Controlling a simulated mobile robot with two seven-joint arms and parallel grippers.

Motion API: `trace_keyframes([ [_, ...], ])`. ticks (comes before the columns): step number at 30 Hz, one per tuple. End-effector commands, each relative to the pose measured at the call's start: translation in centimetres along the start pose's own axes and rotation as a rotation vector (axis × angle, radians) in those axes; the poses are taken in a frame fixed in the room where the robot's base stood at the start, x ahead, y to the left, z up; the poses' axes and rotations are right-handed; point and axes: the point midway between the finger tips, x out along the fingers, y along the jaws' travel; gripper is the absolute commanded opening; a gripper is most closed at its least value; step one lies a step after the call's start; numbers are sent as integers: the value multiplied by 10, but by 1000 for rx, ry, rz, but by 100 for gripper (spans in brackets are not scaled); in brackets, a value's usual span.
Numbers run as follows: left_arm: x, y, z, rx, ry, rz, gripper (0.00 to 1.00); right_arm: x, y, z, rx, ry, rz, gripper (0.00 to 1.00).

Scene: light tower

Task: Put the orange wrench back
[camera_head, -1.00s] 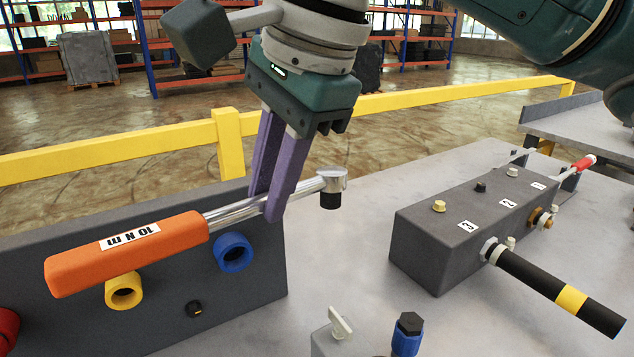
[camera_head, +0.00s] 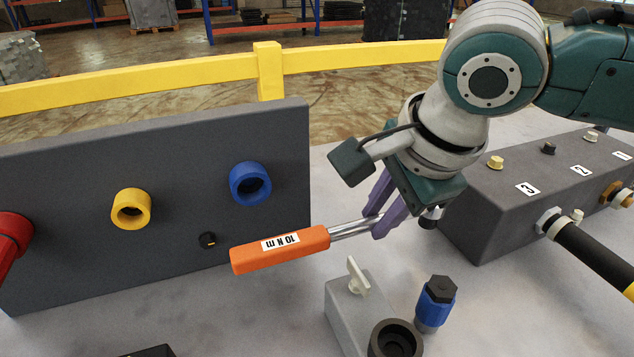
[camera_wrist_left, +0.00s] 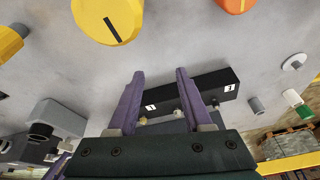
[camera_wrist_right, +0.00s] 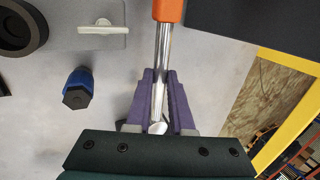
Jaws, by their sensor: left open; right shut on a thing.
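The orange wrench (camera_head: 281,248) has an orange handle marked "10 N m" and a metal shaft. My right gripper (camera_head: 381,222) is shut on its shaft near the head and holds it level in front of the upright panel, handle to the left. The right wrist view shows the shaft (camera_wrist_right: 163,60) between the purple fingers (camera_wrist_right: 161,98). The dark panel (camera_head: 120,240) carries a blue ring holder (camera_head: 250,184), a yellow ring holder (camera_head: 131,208) and a red one (camera_head: 14,232) with a red handle in it. My left gripper (camera_wrist_left: 156,78) is open and empty in the left wrist view.
A grey box with a white knob (camera_head: 352,292), a black ring (camera_head: 396,340) and a blue part with a black hex top (camera_head: 436,302) stand in front. A numbered dark box (camera_head: 510,200) is at right. A yellow rail (camera_head: 360,57) runs behind the table.

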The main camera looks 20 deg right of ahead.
Motion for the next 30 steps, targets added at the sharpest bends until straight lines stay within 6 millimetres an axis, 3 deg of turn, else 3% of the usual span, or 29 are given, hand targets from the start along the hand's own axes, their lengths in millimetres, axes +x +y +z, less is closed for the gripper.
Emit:
trace_keyframes([
  [13,14,0,4,0,0,0,50,50,20,-1,-1,-1,-2,0],
  [25,14,1,4,0,0,0,50,55,22,0,-1,-3,-3,0],
  [26,14,1,4,0,0,1,50,55,23,-1,-1,-2,0,23],
  [30,14,1,4,0,0,1,50,55,22,-1,-1,-1,-1,38],
])
